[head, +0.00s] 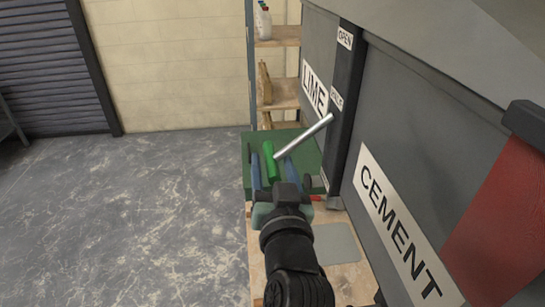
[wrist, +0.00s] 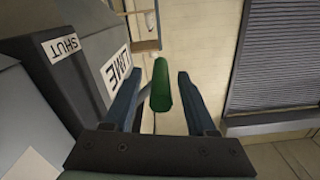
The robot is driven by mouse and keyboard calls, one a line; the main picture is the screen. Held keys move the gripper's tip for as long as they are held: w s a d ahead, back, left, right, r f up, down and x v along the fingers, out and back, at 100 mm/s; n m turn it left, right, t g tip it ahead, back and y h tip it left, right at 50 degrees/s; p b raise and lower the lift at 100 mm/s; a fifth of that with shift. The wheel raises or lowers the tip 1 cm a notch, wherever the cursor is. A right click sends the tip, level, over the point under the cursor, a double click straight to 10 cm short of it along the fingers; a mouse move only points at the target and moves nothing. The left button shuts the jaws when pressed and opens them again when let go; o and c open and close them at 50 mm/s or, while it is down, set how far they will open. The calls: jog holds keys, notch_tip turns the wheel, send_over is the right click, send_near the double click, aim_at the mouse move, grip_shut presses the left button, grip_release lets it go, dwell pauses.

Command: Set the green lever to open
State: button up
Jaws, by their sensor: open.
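The lever has a green grip (head: 268,160) on a bare metal rod (head: 303,136). The rod slants up and right to the dark post of the lime tub, a little below the SHUT label (head: 336,98). The OPEN label (head: 345,38) is higher on that post. My gripper (head: 271,150) is open, with its blue fingers on either side of the green grip. In the wrist view the grip (wrist: 161,88) lies between the fingers (wrist: 159,74), with a visible gap on each side.
The lime tub (head: 318,55) and cement tub (head: 430,140) stand along the right. A dark green box (head: 248,143) lies beneath the lever area. A wooden shelf (head: 285,36) with bottles is behind. Open floor (head: 130,220) lies to the left.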

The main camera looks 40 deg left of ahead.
jog(key=shift+w+a, duration=0.15)
jog(key=shift+a, duration=0.05)
jog(key=c, duration=0.9)
grip_shut()
jog(key=shift+r, duration=0.1)
dwell(0.4)
